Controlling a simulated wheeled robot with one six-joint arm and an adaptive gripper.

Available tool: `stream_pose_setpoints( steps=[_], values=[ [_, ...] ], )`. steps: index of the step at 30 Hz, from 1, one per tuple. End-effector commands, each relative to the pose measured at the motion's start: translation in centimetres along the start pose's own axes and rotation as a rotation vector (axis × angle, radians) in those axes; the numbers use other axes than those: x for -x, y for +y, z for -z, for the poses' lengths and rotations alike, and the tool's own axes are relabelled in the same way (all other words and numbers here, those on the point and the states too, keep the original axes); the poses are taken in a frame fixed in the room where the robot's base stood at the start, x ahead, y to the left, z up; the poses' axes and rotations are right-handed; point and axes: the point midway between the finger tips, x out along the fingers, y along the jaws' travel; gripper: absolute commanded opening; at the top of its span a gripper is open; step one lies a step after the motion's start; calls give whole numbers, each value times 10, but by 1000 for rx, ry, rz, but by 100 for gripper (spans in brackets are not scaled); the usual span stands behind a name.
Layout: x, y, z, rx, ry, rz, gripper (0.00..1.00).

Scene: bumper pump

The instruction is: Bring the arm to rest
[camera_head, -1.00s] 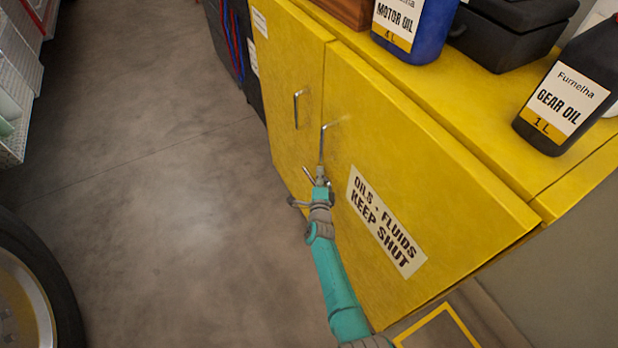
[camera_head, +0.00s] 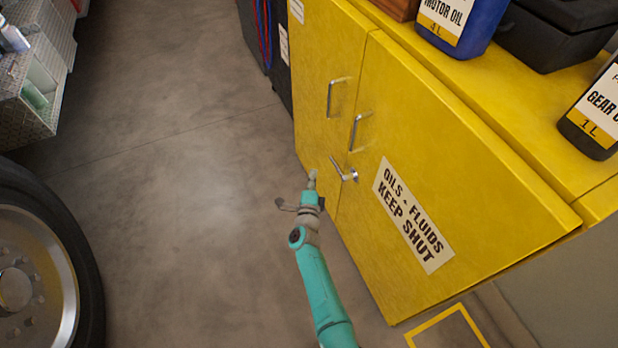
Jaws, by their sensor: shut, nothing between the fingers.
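My gripper (camera_head: 311,178) is at the end of my teal arm, in front of the yellow cabinet, with its tip over the floor just left of the doors' lower part. It is shut and holds nothing. It is apart from the metal latch lever (camera_head: 343,170) on the cabinet, which shows just to its right. The yellow cabinet (camera_head: 420,130) has two doors that look closed. Each door has a metal bar handle, a left one (camera_head: 330,98) and a right one (camera_head: 353,132). A label (camera_head: 412,215) on the right door reads "OILS - FLUIDS KEEP SHUT".
A blue motor oil jug (camera_head: 478,30), a black case (camera_head: 550,35) and a dark gear oil bottle (camera_head: 597,115) stand on the cabinet top. A wheel (camera_head: 85,260) is at left, below a metal shelf unit (camera_head: 35,110). The concrete floor (camera_head: 180,150) between is clear.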

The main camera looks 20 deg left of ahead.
Motion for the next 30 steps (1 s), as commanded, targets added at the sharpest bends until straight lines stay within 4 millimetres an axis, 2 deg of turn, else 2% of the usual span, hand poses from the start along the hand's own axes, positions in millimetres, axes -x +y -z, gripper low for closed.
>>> stream_pose_setpoints(
  steps=[3,12,17,20,23,30],
  values=[
    [5,1,-8,0,0,-1,0],
    [7,1,-10,2,1,-1,0],
    [20,11,6,37,5,-3,0],
    [43,24,32,94,11,-5,0],
    [74,36,62,173,17,-8,0],
    [156,54,126,364,31,-23,0]
  ],
)
